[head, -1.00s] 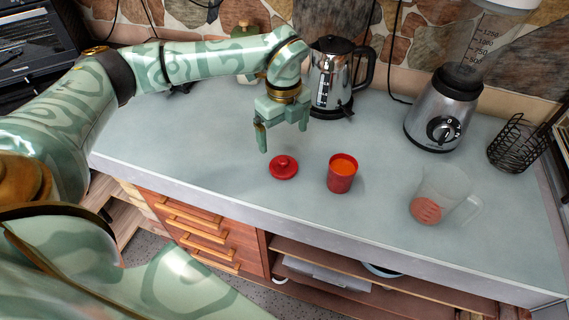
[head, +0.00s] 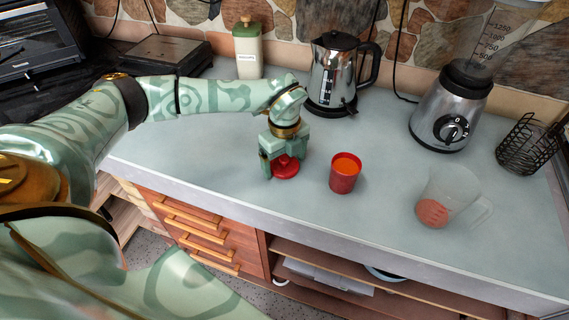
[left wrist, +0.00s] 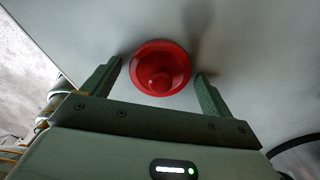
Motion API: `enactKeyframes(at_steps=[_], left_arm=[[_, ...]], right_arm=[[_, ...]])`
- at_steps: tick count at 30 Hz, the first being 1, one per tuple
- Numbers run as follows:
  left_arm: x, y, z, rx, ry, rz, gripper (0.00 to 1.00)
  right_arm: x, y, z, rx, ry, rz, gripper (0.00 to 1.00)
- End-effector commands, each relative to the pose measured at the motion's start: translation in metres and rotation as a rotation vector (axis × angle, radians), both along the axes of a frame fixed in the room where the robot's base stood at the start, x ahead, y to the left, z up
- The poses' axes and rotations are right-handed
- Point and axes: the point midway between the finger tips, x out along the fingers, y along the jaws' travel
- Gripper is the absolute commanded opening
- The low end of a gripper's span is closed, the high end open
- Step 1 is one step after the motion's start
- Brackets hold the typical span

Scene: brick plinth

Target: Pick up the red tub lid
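The red tub lid (head: 286,168) lies flat on the grey counter, its knob facing up. It also shows in the left wrist view (left wrist: 160,68) as a round red disc with a knob. My left gripper (head: 284,172) is low over the lid. In the left wrist view its fingers (left wrist: 158,80) are wide apart, one on each side of the lid, with small gaps visible. My right gripper does not show.
A clear jug (head: 450,197) with something red inside stands at the right. A kettle (head: 335,75), a blender (head: 450,110) and a wire basket (head: 527,145) stand along the back and right. A white canister (head: 248,52) stands behind my arm. The counter's front edge is close to the lid.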

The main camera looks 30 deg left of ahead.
Motion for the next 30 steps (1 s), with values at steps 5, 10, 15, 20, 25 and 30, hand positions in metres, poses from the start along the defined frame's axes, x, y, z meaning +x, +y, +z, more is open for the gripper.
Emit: enactKeyframes(at_steps=[5,10,15,20,25,30], left_arm=[[0.0,0.0,0.0,0.0,0.0,0.0,0.47],[0.0,0.0,0.0,0.0,0.0,0.0,0.47],[0.0,0.0,0.002,0.0,-0.001,0.0,0.47],[0.001,0.0,0.015,0.0,-0.002,0.001,0.47],[-0.01,0.0,0.048,0.0,-0.003,-0.002,0.47],[-0.048,-0.002,0.093,0.0,-0.005,-0.001,0.47]], right_arm=[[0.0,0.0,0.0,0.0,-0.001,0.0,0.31],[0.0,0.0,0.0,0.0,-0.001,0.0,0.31],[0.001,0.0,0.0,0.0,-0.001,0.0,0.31],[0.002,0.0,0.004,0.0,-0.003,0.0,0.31],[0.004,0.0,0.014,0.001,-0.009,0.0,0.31],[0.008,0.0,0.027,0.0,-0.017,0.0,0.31]])
